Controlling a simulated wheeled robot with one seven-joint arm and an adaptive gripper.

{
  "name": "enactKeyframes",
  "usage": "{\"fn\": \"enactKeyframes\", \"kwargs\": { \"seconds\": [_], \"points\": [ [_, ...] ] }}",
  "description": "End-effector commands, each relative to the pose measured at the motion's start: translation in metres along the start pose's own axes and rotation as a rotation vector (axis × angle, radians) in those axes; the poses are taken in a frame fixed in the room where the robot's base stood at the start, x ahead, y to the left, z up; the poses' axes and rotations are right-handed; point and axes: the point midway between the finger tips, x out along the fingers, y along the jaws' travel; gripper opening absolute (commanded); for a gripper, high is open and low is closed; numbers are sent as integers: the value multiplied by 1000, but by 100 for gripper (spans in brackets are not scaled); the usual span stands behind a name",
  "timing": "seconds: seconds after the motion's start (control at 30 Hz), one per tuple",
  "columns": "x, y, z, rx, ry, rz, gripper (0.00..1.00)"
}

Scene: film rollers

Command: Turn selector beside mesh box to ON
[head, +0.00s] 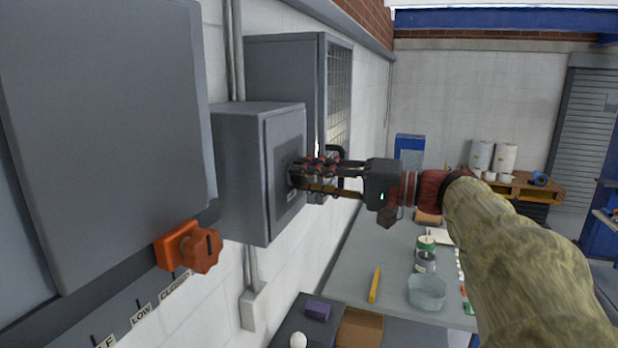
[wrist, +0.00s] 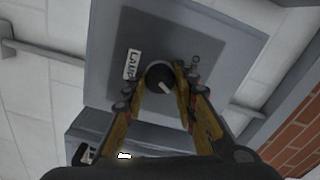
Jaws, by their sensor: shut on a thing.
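The selector (wrist: 159,76) is a round dark knob with a pale pointer mark, on the front of a small grey box (head: 241,175) fixed to the wall. A white label reading roughly "LAMP" (wrist: 132,64) is beside it in the wrist view. The grey mesh box (head: 285,65) with a wire-mesh front is just behind the small box. My gripper (head: 296,179) reaches the small box's front from the right, and in the wrist view its two fingers (wrist: 160,88) are shut on the selector from either side. The fingers hide the knob in the head view.
A workbench (head: 385,262) below holds a clear bowl (head: 426,292), a yellow stick (head: 375,285) and jars. A dark handle (head: 336,153) is on the mesh box, close beyond my gripper.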

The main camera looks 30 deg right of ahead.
Motion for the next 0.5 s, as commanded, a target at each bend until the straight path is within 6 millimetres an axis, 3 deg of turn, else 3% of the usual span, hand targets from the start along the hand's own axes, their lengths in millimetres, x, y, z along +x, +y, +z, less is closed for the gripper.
{"fn": "enactKeyframes", "kwargs": {
  "seconds": [0.17,0.2,0.5],
  "points": [
    [0,1,0,1,0,0,2],
    [0,1,0,1,0,0,30],
    [0,0,0,0,0,0,46]
  ]
}}
